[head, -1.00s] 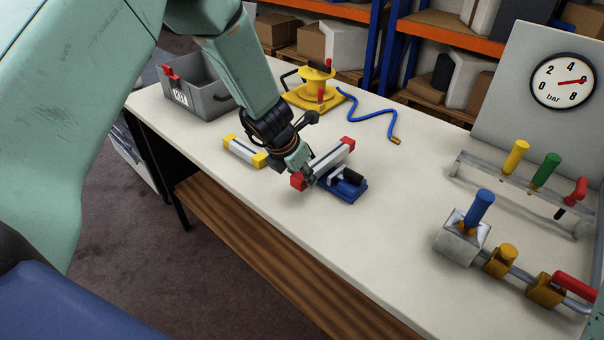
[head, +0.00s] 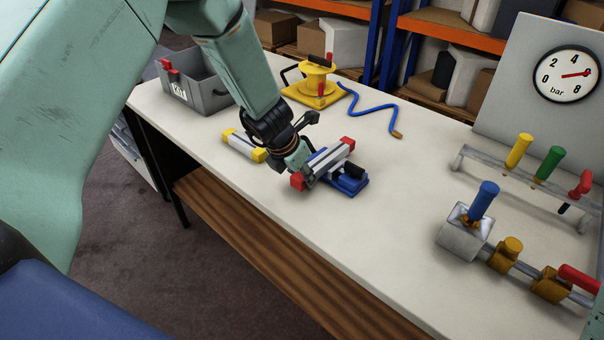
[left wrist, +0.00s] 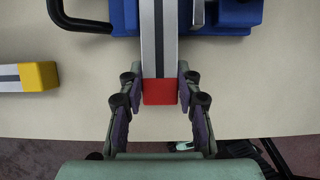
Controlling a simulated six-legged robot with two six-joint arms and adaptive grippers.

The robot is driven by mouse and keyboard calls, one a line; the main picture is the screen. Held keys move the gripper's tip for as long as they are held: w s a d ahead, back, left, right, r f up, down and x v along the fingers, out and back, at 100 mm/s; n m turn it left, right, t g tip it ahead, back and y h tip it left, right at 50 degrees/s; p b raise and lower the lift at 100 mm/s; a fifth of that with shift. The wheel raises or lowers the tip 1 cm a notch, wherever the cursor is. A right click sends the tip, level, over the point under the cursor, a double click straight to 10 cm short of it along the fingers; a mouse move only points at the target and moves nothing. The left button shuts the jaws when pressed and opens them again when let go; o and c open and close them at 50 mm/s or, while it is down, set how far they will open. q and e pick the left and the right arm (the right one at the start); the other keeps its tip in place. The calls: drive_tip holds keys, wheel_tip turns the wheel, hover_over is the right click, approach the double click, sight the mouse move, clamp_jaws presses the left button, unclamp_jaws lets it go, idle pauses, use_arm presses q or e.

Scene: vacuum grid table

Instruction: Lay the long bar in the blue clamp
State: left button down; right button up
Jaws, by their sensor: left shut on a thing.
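The long bar (head: 332,158) is silver with a dark stripe and red end caps. My left gripper (head: 300,172) is shut on it near its near red end. In the left wrist view the fingers (left wrist: 160,92) close on both sides of the bar (left wrist: 159,40) by the red cap. The blue clamp (head: 346,189) stands on the table under and beside the bar. In the left wrist view the bar runs across the clamp's blue body (left wrist: 210,18); whether it rests in the clamp I cannot tell. My right gripper is not in view.
A yellow-ended bar (head: 243,145) lies to the left. A valve pipe (head: 500,255) is at right. The table (head: 330,245) in front is clear.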

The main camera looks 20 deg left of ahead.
use_arm(q)
drive_tip(key=shift+w, duration=0.1)
drive_tip(key=c, duration=0.8)
unclamp_jaws()
drive_tip(key=shift+c, duration=0.2)
drive_tip(key=v, duration=1.2)
